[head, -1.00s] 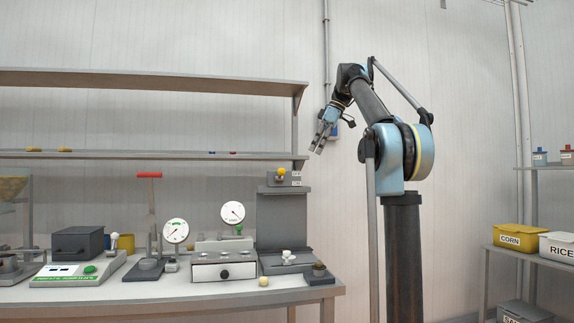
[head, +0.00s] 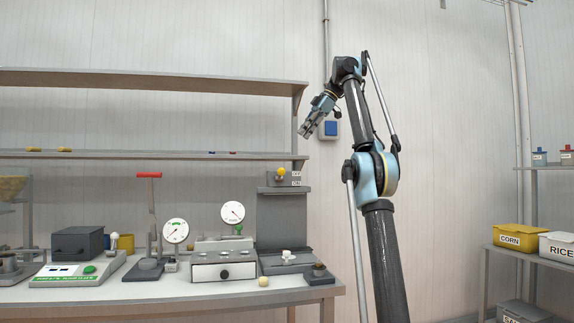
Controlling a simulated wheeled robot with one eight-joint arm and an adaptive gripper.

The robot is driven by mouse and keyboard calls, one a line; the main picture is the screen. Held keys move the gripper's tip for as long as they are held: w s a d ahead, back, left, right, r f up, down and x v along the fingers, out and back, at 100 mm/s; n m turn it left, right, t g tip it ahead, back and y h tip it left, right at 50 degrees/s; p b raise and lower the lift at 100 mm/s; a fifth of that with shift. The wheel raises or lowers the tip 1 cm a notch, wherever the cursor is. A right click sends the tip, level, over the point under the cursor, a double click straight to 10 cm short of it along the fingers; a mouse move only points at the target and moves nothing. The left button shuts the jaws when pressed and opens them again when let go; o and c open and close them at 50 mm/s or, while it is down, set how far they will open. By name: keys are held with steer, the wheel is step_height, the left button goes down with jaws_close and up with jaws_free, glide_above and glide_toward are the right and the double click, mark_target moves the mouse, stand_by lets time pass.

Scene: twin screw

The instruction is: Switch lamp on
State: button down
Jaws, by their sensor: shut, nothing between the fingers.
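No thing in view is clearly marked as the lamp. A wall box with a blue face (head: 330,130) is mounted on the back wall below a vertical conduit; it looks like a switch. My gripper (head: 305,134) is shut and empty, pointing down and left. In the picture it is just left of the blue-faced box; the depth between them is hard to judge. A yellow knob or bulb (head: 281,172) sits on a small grey box with labels on top of the grey stand, below my gripper. I cannot tell whether it is lit.
A workbench (head: 180,296) holds a scale (head: 75,274), two dial gauges, a red-handled press (head: 149,175) and a grey drawer box (head: 224,267). Shelves (head: 150,82) run above it, ending close to my gripper. Labelled bins (head: 519,237) stand at right. The wall right of my arm is bare.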

steer(key=shift+f, duration=0.1)
glide_above(280, 174)
steer(key=d, duration=0.2)
steer(key=shift+f, duration=5.7)
steer(key=shift+w, duration=0.35)
